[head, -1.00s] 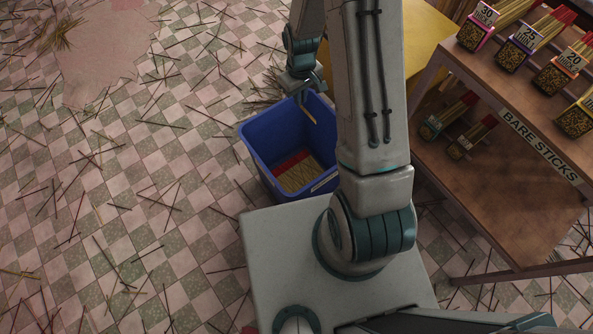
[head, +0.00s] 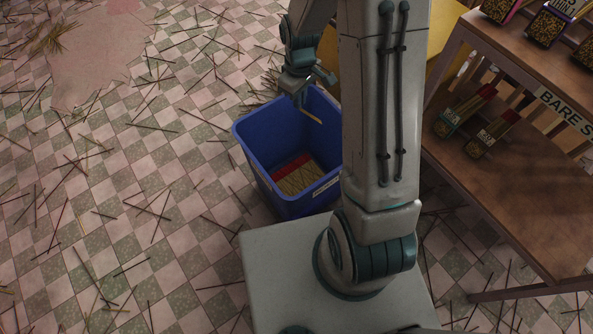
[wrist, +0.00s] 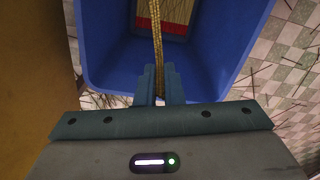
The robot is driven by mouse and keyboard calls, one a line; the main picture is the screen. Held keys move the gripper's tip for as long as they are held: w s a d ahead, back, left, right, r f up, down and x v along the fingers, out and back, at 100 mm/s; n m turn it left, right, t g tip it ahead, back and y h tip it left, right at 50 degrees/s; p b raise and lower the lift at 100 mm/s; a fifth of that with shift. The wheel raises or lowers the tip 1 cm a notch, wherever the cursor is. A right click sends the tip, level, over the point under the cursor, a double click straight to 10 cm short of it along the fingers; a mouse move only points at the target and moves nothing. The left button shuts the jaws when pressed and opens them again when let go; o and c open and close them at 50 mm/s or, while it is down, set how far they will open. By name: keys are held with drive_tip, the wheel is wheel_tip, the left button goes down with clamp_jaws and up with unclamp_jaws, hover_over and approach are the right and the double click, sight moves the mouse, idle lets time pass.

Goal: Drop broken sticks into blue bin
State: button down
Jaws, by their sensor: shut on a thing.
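The blue bin (head: 258,150) stands upright on the floor just in front of my base; it also fills the upper part of the wrist view (wrist: 105,60). My gripper (head: 303,98) is over the bin's far rim area in the head view. In the wrist view my gripper (wrist: 161,88) is shut on a thin bundle of yellow-brown sticks (wrist: 156,35), which points out over the bin's opening. The bundle shows small in the head view (head: 311,115). Inside the bin lie more sticks (head: 300,178) with a red band at one end.
A brown shelf unit (head: 520,180) with labelled boxes of sticks stands at the right. A yellow surface (head: 440,50) is behind my arm. Many loose sticks lie over the checkered floor (head: 110,220), with a pile (head: 45,40) at the far left.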

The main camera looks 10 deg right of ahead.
wheel_tip(320, 180, down, 5)
drive_tip(key=b, duration=0.3)
drive_tip(key=shift+f+b, duration=0.15)
drive_tip(key=shift+b, duration=0.25)
drive_tip(key=c, duration=1.5)
unclamp_jaws()
wheel_tip(320, 180, up, 14)
drive_tip(key=p, duration=0.5)
drive_tip(key=shift+f, duration=0.1)
